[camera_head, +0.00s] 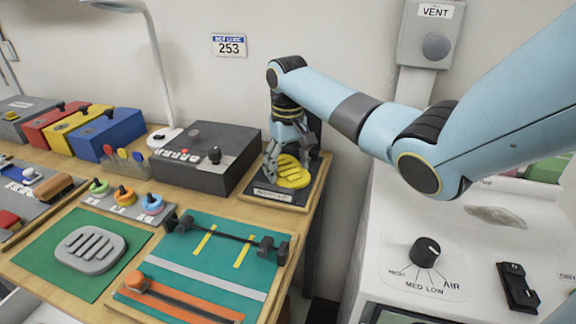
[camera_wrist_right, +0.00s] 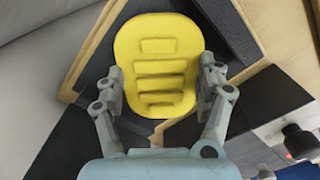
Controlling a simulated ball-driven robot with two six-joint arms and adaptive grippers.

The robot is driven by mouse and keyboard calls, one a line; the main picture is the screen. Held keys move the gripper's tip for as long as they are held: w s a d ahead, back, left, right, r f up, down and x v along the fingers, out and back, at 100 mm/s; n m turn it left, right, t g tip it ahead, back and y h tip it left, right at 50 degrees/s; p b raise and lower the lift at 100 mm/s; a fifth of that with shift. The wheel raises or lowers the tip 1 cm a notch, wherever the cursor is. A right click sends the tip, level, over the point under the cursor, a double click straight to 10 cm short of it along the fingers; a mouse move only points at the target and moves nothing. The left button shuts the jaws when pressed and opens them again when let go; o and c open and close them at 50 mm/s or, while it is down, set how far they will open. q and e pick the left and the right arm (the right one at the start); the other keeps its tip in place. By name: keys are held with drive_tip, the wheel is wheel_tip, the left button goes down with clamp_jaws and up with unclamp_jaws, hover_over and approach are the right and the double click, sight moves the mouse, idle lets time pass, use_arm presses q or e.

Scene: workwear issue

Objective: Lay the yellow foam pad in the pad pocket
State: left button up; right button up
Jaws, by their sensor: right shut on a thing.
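The yellow foam pad (camera_head: 292,172) is a rounded slab with raised bars, at the back right of the table. My right gripper (camera_head: 288,150) points down at it and is shut on it. In the right wrist view the pad (camera_wrist_right: 160,68) sits between the two fingers of my right gripper (camera_wrist_right: 163,98), gripped at its sides near its lower end. The pad is over a labelled black stand (camera_head: 275,197); whether it touches the stand I cannot tell. I cannot pick out the pad pocket for sure. My left gripper is not in view.
A grey pad-shaped piece (camera_head: 90,249) lies on a green mat (camera_head: 40,252) at the front left. A dark control box (camera_head: 200,160) stands left of the stand. A teal board (camera_head: 200,262) with a black bar lies in front. A white panel with an AIR knob (camera_head: 425,251) is right.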

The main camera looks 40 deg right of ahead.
sight(288, 169)
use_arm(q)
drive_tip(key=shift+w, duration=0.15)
use_arm(e)
drive_tip(key=shift+f, duration=0.1)
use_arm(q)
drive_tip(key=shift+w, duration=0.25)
use_arm(e)
drive_tip(key=o, duration=1.1)
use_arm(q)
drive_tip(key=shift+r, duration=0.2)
use_arm(e)
wheel_tip(288, 169, up, 12)
drive_tip(key=shift+r, duration=0.15)
